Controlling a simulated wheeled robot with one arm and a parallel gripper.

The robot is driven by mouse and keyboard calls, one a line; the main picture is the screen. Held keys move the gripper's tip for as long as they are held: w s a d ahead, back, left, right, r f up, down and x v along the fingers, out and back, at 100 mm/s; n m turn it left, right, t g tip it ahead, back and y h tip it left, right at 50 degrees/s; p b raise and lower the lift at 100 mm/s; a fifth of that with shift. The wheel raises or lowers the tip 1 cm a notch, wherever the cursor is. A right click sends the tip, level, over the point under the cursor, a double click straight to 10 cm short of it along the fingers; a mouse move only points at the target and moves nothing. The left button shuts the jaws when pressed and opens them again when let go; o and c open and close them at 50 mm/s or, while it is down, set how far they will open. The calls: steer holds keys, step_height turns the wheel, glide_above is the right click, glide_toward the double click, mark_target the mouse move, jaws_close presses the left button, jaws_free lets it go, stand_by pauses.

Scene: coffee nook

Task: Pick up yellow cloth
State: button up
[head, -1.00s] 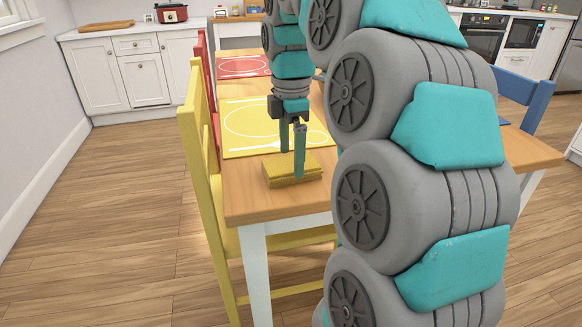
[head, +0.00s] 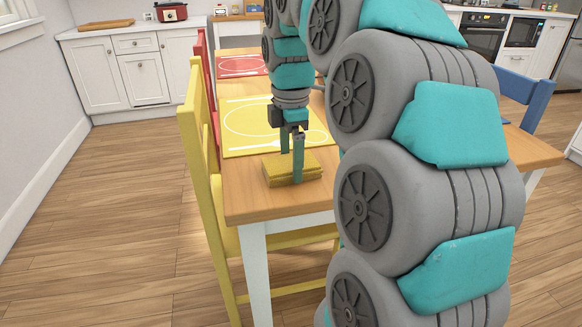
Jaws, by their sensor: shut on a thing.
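The yellow cloth (head: 276,171) lies folded in a thick pad on the near end of the wooden table (head: 245,205), close to its front edge. My gripper (head: 292,167) points straight down at the cloth. Its near finger overlaps the front side of the cloth, and the far finger's tip is hidden behind the top of the cloth. The gripper is shut on the yellow cloth. The cloth appears to be still at table height.
A yellow placemat (head: 240,145) lies just behind the cloth, with a red placemat (head: 240,66) farther back. A yellow chair (head: 198,150) and a red chair (head: 204,60) stand along the table's left side. A blue chair (head: 530,95) is at the right.

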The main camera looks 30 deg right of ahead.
mark_target(291, 162)
stand_by(0.3)
steer(key=shift+r, duration=1.8)
steer(key=s+a, duration=0.1)
steer(key=s, duration=0.4)
steer(key=s+a+r+b, duration=0.1)
steer(key=s, duration=0.4)
steer(key=s+a+b, duration=0.1)
steer(key=s, duration=0.4)
steer(key=shift+s+a+r, duration=0.1)
steer(key=shift+s+r, duration=0.1)
steer(key=shift+s, duration=0.1)
steer(key=o, duration=0.8)
steer(key=shift+c, duration=0.2)
steer(key=c, duration=0.6)
steer(key=shift+s, duration=0.1)
